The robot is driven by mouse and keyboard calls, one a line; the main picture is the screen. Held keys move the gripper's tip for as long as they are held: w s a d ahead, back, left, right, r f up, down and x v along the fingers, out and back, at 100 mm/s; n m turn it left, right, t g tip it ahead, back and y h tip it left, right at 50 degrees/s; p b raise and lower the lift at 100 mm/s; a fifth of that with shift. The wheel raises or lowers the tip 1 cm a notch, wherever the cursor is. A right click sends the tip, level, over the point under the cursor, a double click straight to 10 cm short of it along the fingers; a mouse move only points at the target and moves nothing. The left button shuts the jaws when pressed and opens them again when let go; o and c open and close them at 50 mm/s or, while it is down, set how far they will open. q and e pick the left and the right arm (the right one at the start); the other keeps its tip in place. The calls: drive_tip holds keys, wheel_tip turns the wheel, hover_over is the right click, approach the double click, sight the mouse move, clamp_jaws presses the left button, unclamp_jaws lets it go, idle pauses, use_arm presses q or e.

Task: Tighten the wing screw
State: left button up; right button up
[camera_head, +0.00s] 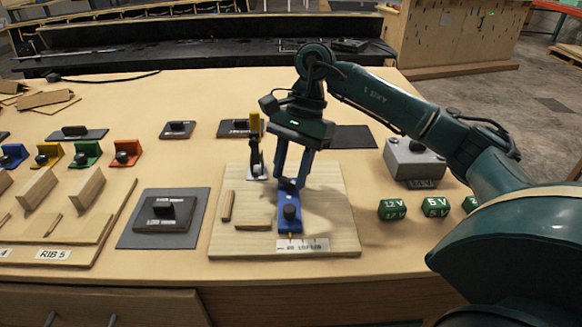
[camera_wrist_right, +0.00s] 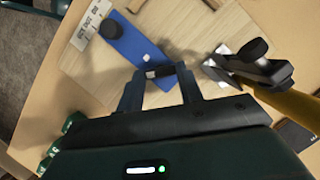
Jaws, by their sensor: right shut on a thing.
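A blue bar (camera_head: 289,221) with a black round knob (camera_head: 291,212) lies on a light wooden board (camera_head: 335,232), above a label strip. In the right wrist view the bar (camera_wrist_right: 128,45) runs diagonally, with the knob (camera_wrist_right: 112,28) toward its far end. My right gripper (camera_head: 289,183) points down at the bar's rear end. In the wrist view its fingers (camera_wrist_right: 160,76) are shut on a small dark piece at the bar's near end, which looks like the wing screw (camera_wrist_right: 158,71). The fingers hide most of it, and its seating is unclear. My left gripper is out of view.
A toggle clamp with a yellow handle (camera_head: 255,128) stands close beside the right gripper. Wood strips (camera_head: 227,206) lie on the board. A switch on a dark mat (camera_head: 190,228) is to the left. Green cubes (camera_head: 392,209) and a grey box (camera_head: 411,160) are to the right.

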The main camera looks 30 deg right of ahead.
drive_tip(key=shift+c, duration=1.2)
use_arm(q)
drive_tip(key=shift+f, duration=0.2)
